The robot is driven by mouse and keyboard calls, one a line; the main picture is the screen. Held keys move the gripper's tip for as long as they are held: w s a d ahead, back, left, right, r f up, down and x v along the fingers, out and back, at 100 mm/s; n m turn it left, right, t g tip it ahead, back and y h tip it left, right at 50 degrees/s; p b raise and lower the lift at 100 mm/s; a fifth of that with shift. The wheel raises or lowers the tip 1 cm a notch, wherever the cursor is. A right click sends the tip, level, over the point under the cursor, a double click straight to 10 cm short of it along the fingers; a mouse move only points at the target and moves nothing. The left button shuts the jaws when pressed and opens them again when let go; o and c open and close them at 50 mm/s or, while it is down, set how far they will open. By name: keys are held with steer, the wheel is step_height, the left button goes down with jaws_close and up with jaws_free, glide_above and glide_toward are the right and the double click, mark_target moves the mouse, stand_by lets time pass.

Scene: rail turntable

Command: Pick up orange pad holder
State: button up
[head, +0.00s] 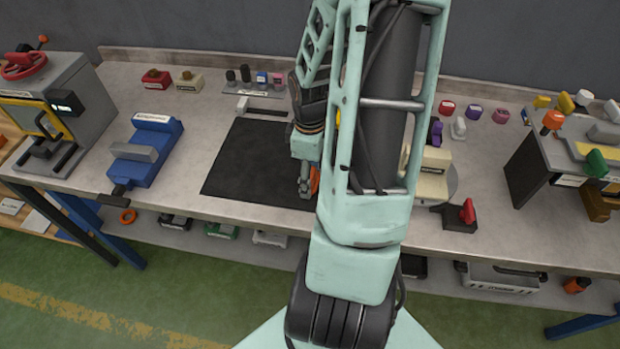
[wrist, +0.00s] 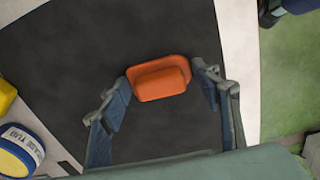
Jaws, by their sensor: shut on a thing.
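The orange pad holder (wrist: 160,78) is between the two fingers of my gripper (wrist: 163,76) in the wrist view, with the black mat (wrist: 70,60) behind it. The fingers are shut on its two ends. In the head view my gripper (head: 306,188) is low over the right front part of the black mat (head: 250,160). Only a sliver of the orange pad holder (head: 315,181) shows there, as my arm hides the rest. I cannot tell whether it touches the mat.
A blue vise (head: 147,152) stands left of the mat. A cream block device (head: 432,175) and a red-handled switch (head: 464,215) are to the right. Small coloured pieces line the back of the bench. A yellow-blue round container (wrist: 20,150) shows in the wrist view.

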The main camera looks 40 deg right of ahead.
steer(key=shift+r, duration=0.1)
steer(key=shift+c, duration=0.4)
steer(key=shift+r+p, duration=0.7)
steer(key=shift+p, duration=0.15)
step_height(320, 180, up, 2)
steer(key=shift+r+p, duration=0.1)
steer(key=shift+p, duration=1.05)
steer(key=s+a+r, duration=0.2)
steer(key=s+r, duration=0.7)
steer(key=s, duration=0.4)
steer(key=shift+s+a+p, duration=0.25)
steer(key=shift+s+p, duration=0.15)
steer(key=shift+p, duration=0.05)
steer(key=shift+r, duration=0.1)
steer(key=o, duration=0.5)
steer(key=c, duration=0.4)
